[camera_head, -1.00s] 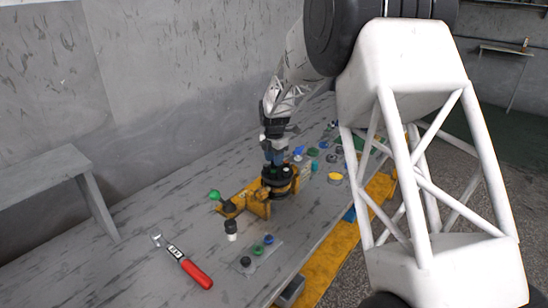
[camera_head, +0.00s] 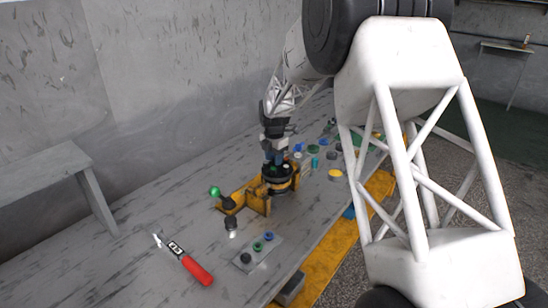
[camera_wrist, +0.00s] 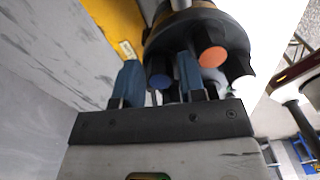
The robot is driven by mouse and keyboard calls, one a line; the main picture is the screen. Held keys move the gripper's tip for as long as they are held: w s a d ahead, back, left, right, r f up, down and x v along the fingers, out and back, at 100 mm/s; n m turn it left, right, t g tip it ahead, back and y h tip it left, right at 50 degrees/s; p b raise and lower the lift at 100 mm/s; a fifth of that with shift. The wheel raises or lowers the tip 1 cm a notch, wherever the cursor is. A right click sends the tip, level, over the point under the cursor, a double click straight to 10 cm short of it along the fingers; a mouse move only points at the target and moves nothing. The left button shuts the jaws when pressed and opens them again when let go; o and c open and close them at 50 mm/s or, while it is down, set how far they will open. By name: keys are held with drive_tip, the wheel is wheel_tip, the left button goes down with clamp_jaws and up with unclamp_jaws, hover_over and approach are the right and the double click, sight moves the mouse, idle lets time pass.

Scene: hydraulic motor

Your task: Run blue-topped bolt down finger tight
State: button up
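The hydraulic motor (camera_head: 279,180) stands dark and round in a yellow fixture (camera_head: 257,203) on the bench. Its dark flange (camera_wrist: 190,32) fills the upper middle of the wrist view. The blue-topped bolt (camera_wrist: 160,77) shows between the two blue fingers of my gripper (camera_wrist: 159,85), with what look like narrow gaps on both sides. An orange-topped bolt (camera_wrist: 211,57) and a dark-topped bolt (camera_wrist: 238,68) stand right of the fingers. In the head view my gripper (camera_head: 274,158) points down over the motor; its fingertips are too small to judge there. The bolt's seating is hidden.
A red-handled tool (camera_head: 196,270) lies at the front left. A small plate (camera_head: 257,254) with coloured caps lies near the front edge. A green-knobbed part (camera_head: 215,191) is left of the fixture. Several small coloured parts crowd the bench behind the motor. The left bench is mostly clear.

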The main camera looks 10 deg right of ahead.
drive_tip(key=shift+r, duration=0.2)
idle(0.5)
drive_tip(key=shift+c, duration=0.4)
drive_tip(key=c, duration=0.4)
drive_tip(key=shift+m, duration=2.3)
drive_tip(key=o, duration=0.5)
